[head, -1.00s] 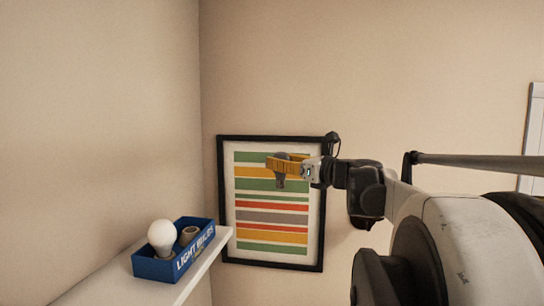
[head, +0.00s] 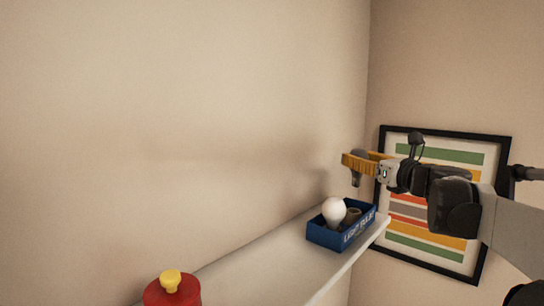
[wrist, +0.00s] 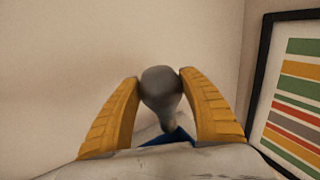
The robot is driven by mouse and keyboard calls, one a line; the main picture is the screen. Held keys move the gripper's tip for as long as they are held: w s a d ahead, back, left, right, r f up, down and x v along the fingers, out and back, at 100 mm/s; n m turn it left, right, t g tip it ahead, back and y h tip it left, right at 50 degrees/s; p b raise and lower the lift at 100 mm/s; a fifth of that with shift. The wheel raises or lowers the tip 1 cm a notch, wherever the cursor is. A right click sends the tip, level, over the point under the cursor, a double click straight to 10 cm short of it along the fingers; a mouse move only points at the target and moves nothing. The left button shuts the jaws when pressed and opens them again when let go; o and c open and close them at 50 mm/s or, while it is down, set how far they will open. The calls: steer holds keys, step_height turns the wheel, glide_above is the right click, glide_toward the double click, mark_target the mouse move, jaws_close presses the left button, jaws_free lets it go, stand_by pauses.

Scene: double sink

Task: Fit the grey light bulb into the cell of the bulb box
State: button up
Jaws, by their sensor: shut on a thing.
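The grey light bulb (head: 356,179) is held between the yellow fingers of my gripper (head: 367,160). In the wrist view, the fingers of my gripper (wrist: 161,85) press on both sides of the grey bulb (wrist: 161,88), its narrow end pointing down. The blue bulb box (head: 324,237) sits on the white shelf, below the held bulb. A white bulb (head: 333,211) stands in its left part. A brownish round cell (head: 353,214) shows beside it. In the wrist view, only a blue bit of the box (wrist: 172,137) shows below the bulb; the rest is hidden.
The white shelf (head: 285,258) runs along the left wall, with free room in front of the box. A red container with a yellow knob (head: 172,288) stands at the near end. A striped framed picture (head: 440,258) hangs on the wall behind my arm.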

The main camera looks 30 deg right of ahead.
mark_target(360, 180)
steer(key=shift+f+b, duration=2.1)
steer(key=shift+f, duration=0.8)
steer(key=shift+a+f+b, duration=0.1)
steer(key=shift+f+b, duration=1.5)
steer(key=shift+f, duration=0.5)
steer(key=o, duration=0.9)
steer(key=shift+s, duration=0.1)
steer(key=s, duration=1.2)
steer(key=shift+a, duration=0.35)
